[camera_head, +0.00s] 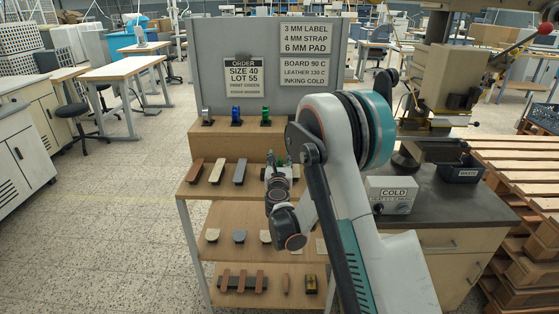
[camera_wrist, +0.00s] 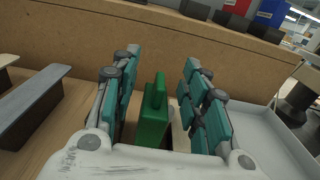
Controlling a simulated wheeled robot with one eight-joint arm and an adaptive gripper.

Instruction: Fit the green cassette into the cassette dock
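A green block with a narrow upright fin, which looks like the green cassette (camera_wrist: 153,122), stands between the fingers of my gripper (camera_wrist: 160,98) in the wrist view. The teal finger pads are on both sides of it, with a visible gap on each side, so my gripper is open around it. In the head view my gripper (camera_head: 280,166) is over the right part of the shelf's upper board, and my own arm hides most of that spot. I cannot tell which thing is the cassette dock; the press (camera_head: 447,80) stands at the right.
Silver (camera_head: 206,114), blue (camera_head: 236,114) and green (camera_head: 265,114) rolls stand on the raised wooden ledge (camera_head: 225,146) behind my gripper. Several bars lie left of it. A pale tray (camera_wrist: 262,135) is close on its right. The COLD box (camera_head: 391,195) sits on the dark counter.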

